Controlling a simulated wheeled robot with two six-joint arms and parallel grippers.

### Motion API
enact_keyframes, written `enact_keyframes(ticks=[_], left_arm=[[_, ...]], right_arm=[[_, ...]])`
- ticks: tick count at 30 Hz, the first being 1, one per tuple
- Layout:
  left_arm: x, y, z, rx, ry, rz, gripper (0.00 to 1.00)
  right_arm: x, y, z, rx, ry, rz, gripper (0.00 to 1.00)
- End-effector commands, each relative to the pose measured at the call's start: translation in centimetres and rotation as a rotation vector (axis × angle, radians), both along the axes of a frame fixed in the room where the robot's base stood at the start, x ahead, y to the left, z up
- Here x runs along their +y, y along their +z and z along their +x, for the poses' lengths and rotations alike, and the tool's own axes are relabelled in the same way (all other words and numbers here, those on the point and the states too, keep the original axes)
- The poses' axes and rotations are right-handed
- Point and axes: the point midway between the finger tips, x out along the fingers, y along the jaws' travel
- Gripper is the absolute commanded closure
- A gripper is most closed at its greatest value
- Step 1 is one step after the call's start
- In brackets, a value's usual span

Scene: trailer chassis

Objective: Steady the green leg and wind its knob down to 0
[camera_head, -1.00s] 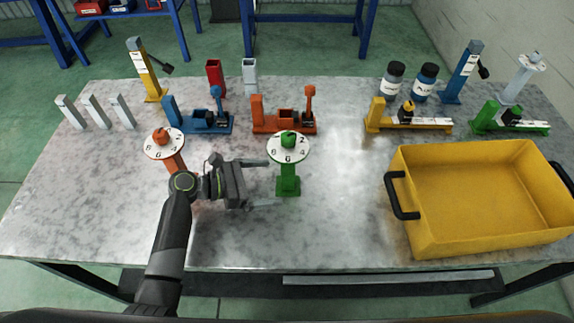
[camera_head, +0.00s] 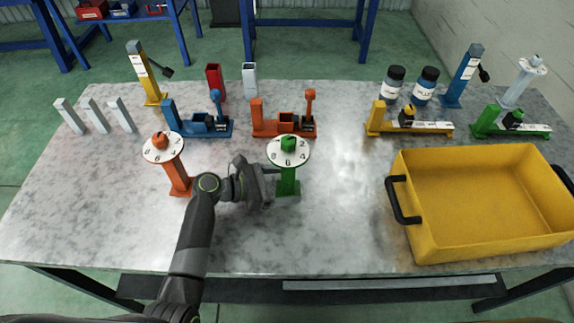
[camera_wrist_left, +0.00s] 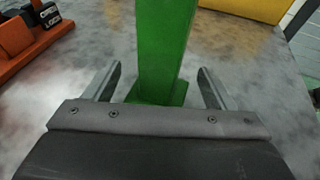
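The green leg (camera_head: 287,181) stands upright on the table, with a white numbered dial (camera_head: 275,152) and a green knob (camera_head: 288,143) on top. Its green post (camera_wrist_left: 162,45) also shows in the left wrist view. My left gripper (camera_head: 279,186) is at the lower part of the post. In the left wrist view its fingers (camera_wrist_left: 160,88) are open, one on each side of the post, with a gap on both sides. The knob is out of the left wrist view. My right gripper is in neither view.
An orange leg with a dial (camera_head: 178,175) stands just left of my left arm. A yellow crate (camera_head: 425,240) with black handles fills the right of the table (camera_head: 335,215). Orange (camera_head: 283,131) and blue (camera_head: 197,129) fixtures stand behind the legs. Bare table lies between leg and crate.

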Motion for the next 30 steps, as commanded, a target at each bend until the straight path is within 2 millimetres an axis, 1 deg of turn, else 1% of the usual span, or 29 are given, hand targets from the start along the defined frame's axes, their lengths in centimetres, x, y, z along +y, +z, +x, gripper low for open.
enact_keyframes(ticks=[1,11,15,18,19,26,30], left_arm=[[0.02,0.01,0.0,0.0,0.0,0.0,0.29],[0.03,0.0,0.0,0.0,0.0,0.0,0.72],[0.03,0.0,-0.01,0.0,0.0,0.0,0.82],[0.03,0.0,-0.01,0.0,0.0,0.0,0.82],[0.02,0.0,-0.01,0.0,0.0,0.0,0.65],[0.02,0.01,-0.01,0.0,0.0,0.0,0.35],[0.02,0.01,-0.01,0.0,0.0,0.0,0.35]], right_arm=[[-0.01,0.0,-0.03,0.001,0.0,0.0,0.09],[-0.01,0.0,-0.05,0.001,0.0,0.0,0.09],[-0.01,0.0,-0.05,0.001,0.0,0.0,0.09],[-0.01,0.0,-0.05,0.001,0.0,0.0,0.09],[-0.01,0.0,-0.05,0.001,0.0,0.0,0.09],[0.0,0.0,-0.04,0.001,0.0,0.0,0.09],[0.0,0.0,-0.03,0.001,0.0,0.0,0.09]])
